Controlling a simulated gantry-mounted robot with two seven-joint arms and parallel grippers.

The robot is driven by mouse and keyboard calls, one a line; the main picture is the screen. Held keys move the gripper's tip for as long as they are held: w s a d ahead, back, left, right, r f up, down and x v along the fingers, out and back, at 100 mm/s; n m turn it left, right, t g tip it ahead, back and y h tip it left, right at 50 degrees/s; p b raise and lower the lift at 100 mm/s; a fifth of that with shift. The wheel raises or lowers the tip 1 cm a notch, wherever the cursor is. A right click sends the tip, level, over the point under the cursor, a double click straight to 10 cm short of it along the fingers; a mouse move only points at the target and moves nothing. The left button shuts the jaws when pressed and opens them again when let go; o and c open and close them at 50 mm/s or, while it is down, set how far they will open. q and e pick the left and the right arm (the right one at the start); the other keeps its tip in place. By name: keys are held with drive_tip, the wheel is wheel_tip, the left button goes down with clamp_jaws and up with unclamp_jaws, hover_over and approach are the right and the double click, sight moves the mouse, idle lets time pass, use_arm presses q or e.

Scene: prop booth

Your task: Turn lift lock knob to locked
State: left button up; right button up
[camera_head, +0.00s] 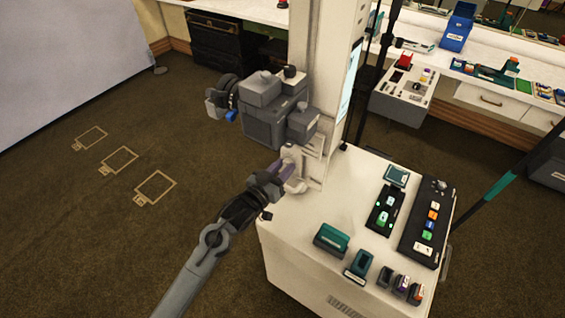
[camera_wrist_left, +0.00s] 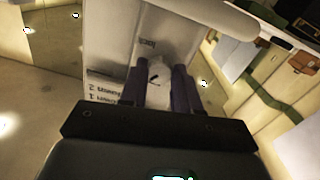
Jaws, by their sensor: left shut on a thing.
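The lift lock knob (camera_wrist_left: 153,76) shows in the left wrist view as a pale round part with a dark mark, on a white lettered panel (camera_wrist_left: 106,60). My left gripper (camera_wrist_left: 158,72) has its two dark fingers on either side of it and is shut on it. In the head view my left gripper (camera_head: 283,172) reaches the white bracket low on the pale column (camera_head: 325,60). The fingers and wrist hide the knob there. The exact direction of its mark is hard to read. My right gripper is not in view.
A grey camera-like unit (camera_head: 268,112) is mounted on the column just above my left gripper. The white cabinet top (camera_head: 320,212) carries button panels (camera_head: 428,222) and small teal and dark holders (camera_head: 331,239). The floor at left is open, with taped outlines (camera_head: 155,186).

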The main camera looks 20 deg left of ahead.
use_arm(q)
drive_tip(key=m+p, duration=0.2)
drive_tip(key=m, duration=0.3)
drive_tip(key=shift+r+p, duration=0.2)
drive_tip(key=shift+p, duration=0.2)
drive_tip(key=m+p, duration=0.1)
drive_tip(key=m, duration=0.2)
drive_tip(key=shift+f, duration=0.1)
drive_tip(key=shift+m+y+p, duration=0.3)
drive_tip(key=shift+m, duration=0.7)
drive_tip(key=o, duration=1.1)
drive_tip(key=shift+c, duration=0.2)
